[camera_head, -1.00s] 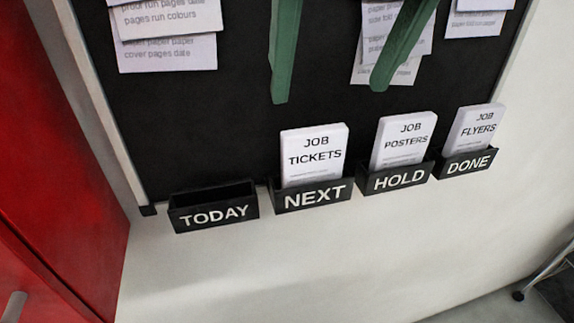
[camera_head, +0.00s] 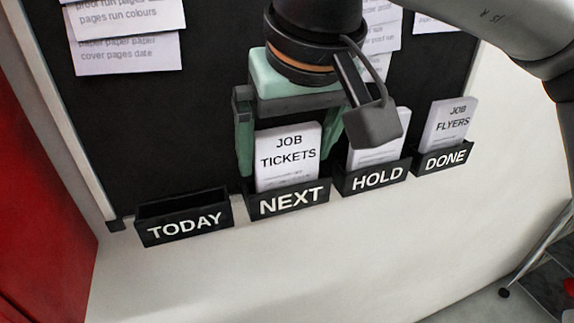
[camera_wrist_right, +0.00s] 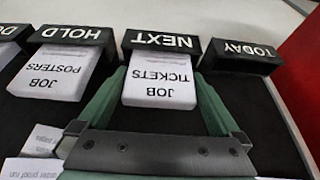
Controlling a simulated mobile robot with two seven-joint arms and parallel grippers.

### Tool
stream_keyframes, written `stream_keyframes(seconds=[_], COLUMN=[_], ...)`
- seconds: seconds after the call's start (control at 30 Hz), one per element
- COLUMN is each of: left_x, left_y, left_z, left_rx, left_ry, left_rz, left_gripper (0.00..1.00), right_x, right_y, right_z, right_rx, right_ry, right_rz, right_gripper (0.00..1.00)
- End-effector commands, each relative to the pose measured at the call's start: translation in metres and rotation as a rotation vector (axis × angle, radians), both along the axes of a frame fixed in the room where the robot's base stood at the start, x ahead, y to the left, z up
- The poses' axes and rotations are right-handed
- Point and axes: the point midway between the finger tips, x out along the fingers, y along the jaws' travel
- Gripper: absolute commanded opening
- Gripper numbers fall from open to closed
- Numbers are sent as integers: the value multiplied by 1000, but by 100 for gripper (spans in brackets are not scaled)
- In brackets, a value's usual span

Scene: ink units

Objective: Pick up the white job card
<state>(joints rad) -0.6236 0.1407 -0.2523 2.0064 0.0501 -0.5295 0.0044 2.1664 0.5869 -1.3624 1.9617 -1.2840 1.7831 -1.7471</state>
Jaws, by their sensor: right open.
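The white job card reading JOB TICKETS (camera_head: 288,158) stands in the black NEXT holder (camera_head: 290,201). My right gripper (camera_head: 288,160) is open, with one green finger on each side of this card. In the right wrist view the card (camera_wrist_right: 160,85) shows upside down between the two spread fingers of the gripper (camera_wrist_right: 158,88). I cannot tell whether either finger touches it. The JOB POSTERS card (camera_wrist_right: 52,75) stands in the HOLD holder (camera_head: 377,178), partly hidden by my wrist in the head view. The JOB FLYERS card (camera_head: 447,125) stands in the DONE holder (camera_head: 445,160). My left gripper is not in view.
The TODAY holder (camera_head: 185,218) is empty. Printed sheets (camera_head: 128,52) hang on the black board (camera_head: 110,110) above. A red surface (camera_head: 35,180) stands at the left. The white wall below the holders is clear.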

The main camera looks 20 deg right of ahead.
Motion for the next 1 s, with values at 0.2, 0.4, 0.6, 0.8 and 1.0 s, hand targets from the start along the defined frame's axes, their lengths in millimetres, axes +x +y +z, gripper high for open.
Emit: stream_keyframes(seconds=[0.2, 0.4, 0.6, 0.8, 1.0], left_x=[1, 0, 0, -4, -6], left_y=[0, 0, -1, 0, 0], left_z=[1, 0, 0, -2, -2], left_rx=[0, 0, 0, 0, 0], left_ry=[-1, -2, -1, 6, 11], left_rz=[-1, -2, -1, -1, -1], left_gripper=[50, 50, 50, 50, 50], right_x=[0, 0, 0, 0, -1], right_y=[0, 0, 0, 0, 1], right_z=[0, 1, 1, 1, 3], right_rx=[0, 0, 0, 0, 0], right_ry=[0, 0, 0, 0, 0], right_rz=[0, 0, 0, 0, 1], right_gripper=[90, 67, 45, 38, 38])
